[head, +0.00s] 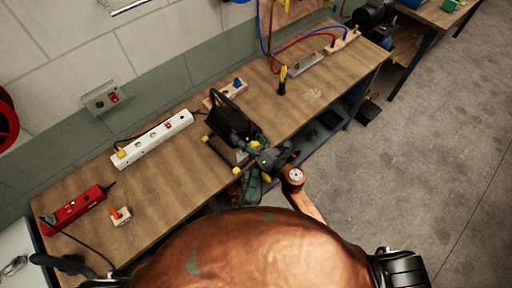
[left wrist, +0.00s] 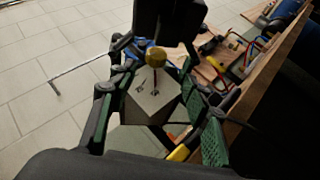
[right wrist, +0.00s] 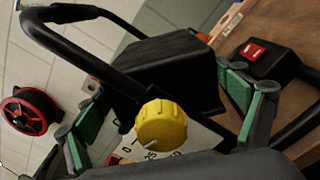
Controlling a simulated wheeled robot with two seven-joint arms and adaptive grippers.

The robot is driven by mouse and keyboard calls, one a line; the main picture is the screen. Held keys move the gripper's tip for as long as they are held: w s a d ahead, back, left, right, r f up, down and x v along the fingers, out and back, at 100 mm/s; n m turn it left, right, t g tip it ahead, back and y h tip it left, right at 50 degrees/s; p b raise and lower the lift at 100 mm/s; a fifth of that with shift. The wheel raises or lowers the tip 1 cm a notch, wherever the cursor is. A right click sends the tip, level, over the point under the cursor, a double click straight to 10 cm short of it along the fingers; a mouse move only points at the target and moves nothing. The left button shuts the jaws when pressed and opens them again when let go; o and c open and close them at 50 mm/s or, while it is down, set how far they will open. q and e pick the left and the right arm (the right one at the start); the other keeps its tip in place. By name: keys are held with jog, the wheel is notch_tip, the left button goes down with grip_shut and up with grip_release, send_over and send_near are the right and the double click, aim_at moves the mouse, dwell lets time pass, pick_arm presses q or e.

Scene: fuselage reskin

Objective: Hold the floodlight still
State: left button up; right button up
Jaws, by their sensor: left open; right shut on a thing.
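The floodlight (head: 230,120), a black housing with a carrying handle and a stand with yellow feet, stands at the bench's front edge in the head view. In the right wrist view its housing (right wrist: 175,68) and a yellow dial knob (right wrist: 161,125) sit between the fingers. My right gripper (head: 268,158) is shut on the floodlight, though the contact is partly hidden. My left gripper (head: 250,186) is lower, close beside it. In the left wrist view the left gripper (left wrist: 158,118) is open, with a light grey box (left wrist: 152,100) and a yellow knob between its fingers.
The wooden bench (head: 165,165) carries a white power strip (head: 155,138), a red power strip (head: 72,209), a small orange-switched block (head: 120,216) and a yellow-handled tool (head: 283,80). A red reel (right wrist: 24,115) hangs on the wall.

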aim_at(257, 148)
pick_arm(q)
jog(key=shift+t, duration=0.3)
jog(key=x, duration=1.2)
jog(key=shift+c, duration=0.7)
jog(key=shift+s+f, duration=0.1)
jog(key=c, duration=1)
